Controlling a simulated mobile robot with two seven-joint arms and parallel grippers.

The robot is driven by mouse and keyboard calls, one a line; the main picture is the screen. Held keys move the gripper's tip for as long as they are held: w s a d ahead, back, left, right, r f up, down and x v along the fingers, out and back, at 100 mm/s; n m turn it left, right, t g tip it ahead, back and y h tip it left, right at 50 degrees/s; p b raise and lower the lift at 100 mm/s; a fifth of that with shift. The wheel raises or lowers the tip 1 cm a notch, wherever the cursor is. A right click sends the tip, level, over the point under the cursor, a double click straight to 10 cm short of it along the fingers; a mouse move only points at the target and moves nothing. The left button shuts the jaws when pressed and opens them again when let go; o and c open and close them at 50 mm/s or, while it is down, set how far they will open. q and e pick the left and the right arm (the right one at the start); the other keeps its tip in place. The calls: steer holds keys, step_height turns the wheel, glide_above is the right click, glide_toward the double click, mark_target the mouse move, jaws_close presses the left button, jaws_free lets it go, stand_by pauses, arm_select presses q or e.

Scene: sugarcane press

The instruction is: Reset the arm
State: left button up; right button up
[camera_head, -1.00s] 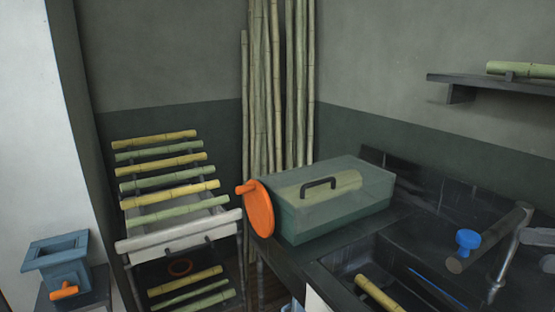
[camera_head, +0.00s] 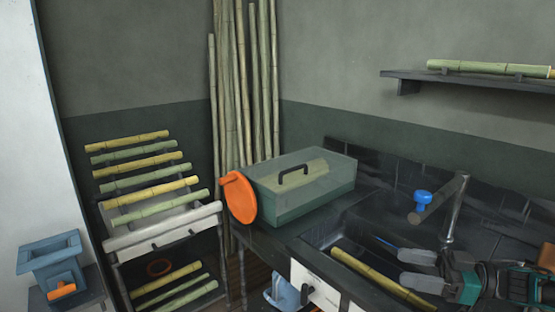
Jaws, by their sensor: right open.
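My right gripper (camera_head: 410,268) comes in at the lower right in the head view. Its two grey fingers point left and stand apart, with nothing between them. It shows over the sink area, in front of part of a yellow-green cane piece (camera_head: 372,272) lying there. My left gripper is not in view.
A clear-lidded green box (camera_head: 312,205) with an orange disc (camera_head: 239,198) stands on the dark counter. A rack of cane pieces (camera_head: 145,184) stands left, a blue hopper (camera_head: 50,257) at far left. A faucet (camera_head: 455,210) rises behind the sink. A shelf (camera_head: 440,79) is upper right.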

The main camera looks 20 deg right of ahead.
steer(key=a+f+m+t+h, duration=0.2)
steer(key=a+f+m+h, duration=0.4)
steer(key=a+f+h, duration=0.85)
steer(key=s+a+m+g, duration=0.15)
steer(key=s+g, duration=0.35)
steer(key=s, duration=0.5)
steer(key=s+a+m+g, duration=0.1)
steer(key=s+a+g, duration=0.25)
steer(key=s, duration=0.65)
steer(key=w+a+f+t+y, duration=0.2)
steer(key=w+f+t, duration=0.4)
steer(key=w+f, duration=0.2)
steer(key=shift+a+f+t, duration=0.25)
steer(key=shift+a+t, duration=0.1)
steer(key=shift+a, duration=0.05)
steer(key=shift+w, duration=0.1)
steer(key=shift+c, duration=0.5)
